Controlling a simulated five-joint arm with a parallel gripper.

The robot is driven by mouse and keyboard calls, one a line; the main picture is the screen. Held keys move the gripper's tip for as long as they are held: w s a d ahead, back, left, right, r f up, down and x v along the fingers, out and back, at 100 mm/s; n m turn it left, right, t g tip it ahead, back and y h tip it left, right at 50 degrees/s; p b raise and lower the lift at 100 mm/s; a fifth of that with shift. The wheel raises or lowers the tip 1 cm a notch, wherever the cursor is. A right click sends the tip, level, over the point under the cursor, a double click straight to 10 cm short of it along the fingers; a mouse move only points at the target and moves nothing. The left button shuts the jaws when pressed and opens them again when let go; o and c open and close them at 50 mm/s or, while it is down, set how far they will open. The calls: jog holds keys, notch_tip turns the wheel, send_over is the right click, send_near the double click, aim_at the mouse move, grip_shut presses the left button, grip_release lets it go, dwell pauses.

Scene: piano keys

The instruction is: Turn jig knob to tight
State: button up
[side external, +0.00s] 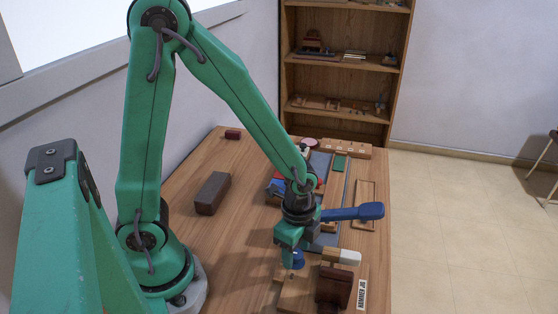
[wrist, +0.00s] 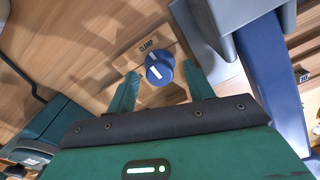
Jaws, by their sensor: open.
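The round blue knob (wrist: 160,68) has a white pointer line and sits on a wooden panel with a label reading CLAMP (wrist: 150,42) behind it. In the wrist view my gripper (wrist: 161,72) is open, with one green finger on each side of the knob and no visible contact. I cannot tell how far down the fingers reach. In the side view my gripper (side external: 291,249) points down over the knob (side external: 293,260) on the wooden jig (side external: 294,295). A white-headed hammer piece (side external: 342,257) and a dark brown block (side external: 333,287) stand right of the knob.
A printed label (side external: 361,294) lies at the jig's right. A dark brown bar (side external: 212,193) lies on the table farther left, with clear wood around it. Wooden trays, a green block (side external: 340,162) and a wooden frame (side external: 364,204) are behind my gripper.

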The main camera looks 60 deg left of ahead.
jog(key=shift+r, duration=0.15)
jog(key=shift+r, duration=3.75)
jog(key=shift+r, duration=0.1)
notch_tip(320, 180, up, 13)
jog(key=n+t, duration=0.5)
jog(key=n, duration=0.7)
send_over(296, 253)
jog(key=s+a, duration=0.5)
jog(key=a, duration=0.2)
jog(key=shift+s+r+n+t, duration=0.2)
jog(key=shift+s+n+t, duration=0.1)
jog(key=shift+n, duration=0.3)
